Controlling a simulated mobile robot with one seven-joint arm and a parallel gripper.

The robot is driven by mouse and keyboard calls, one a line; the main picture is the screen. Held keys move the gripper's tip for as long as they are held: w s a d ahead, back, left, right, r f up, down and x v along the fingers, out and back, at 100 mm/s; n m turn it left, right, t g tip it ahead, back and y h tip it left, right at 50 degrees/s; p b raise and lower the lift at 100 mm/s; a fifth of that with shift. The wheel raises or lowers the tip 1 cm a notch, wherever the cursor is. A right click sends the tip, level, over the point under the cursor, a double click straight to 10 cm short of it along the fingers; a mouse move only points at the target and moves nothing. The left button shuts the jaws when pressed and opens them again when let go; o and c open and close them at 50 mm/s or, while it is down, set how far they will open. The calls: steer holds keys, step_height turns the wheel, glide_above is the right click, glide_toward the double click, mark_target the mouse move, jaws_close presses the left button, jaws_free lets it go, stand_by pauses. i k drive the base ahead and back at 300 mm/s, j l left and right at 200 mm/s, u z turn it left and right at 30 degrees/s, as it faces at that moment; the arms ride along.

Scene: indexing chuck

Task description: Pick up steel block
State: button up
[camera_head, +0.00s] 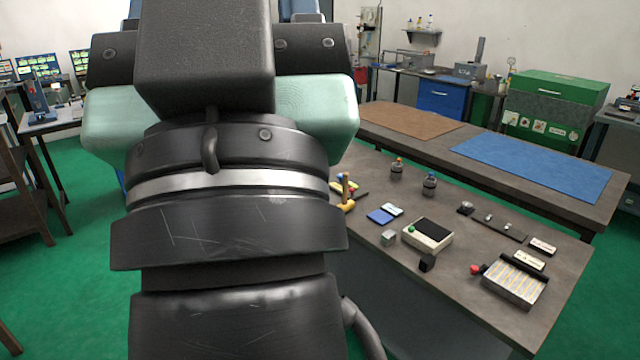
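A small grey metallic cube, which looks like the steel block (388,238), sits on the dark workbench (372,271) near its front left edge. A beige box with a black top (427,235) stands just to its right, and a small black block (427,263) lies to the lower right. My arm's large black and pale green links fill the left and middle of the view. My gripper is not visible, so its place relative to the cube cannot be told. The arm hides the bench's left end.
A blue pad (381,216), yellow-handled tool (347,190), dark bottles (429,184) and a red-knobbed fixture (514,282) share the bench. Behind is a table with brown (410,119) and blue mats (535,165). Green floor is open at left.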

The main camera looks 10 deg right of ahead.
mark_target(388, 238)
steer(key=i+l, duration=0.3)
steer(key=i, duration=0.15)
steer(key=i+l+z, duration=0.1)
steer(key=i+l, duration=0.5)
steer(key=i, duration=0.25)
steer(key=i+l, duration=0.3)
steer(key=i, duration=0.15)
steer(key=i+l+z, duration=0.1)
steer(key=i+l, duration=0.2)
steer(key=i, duration=0.15)
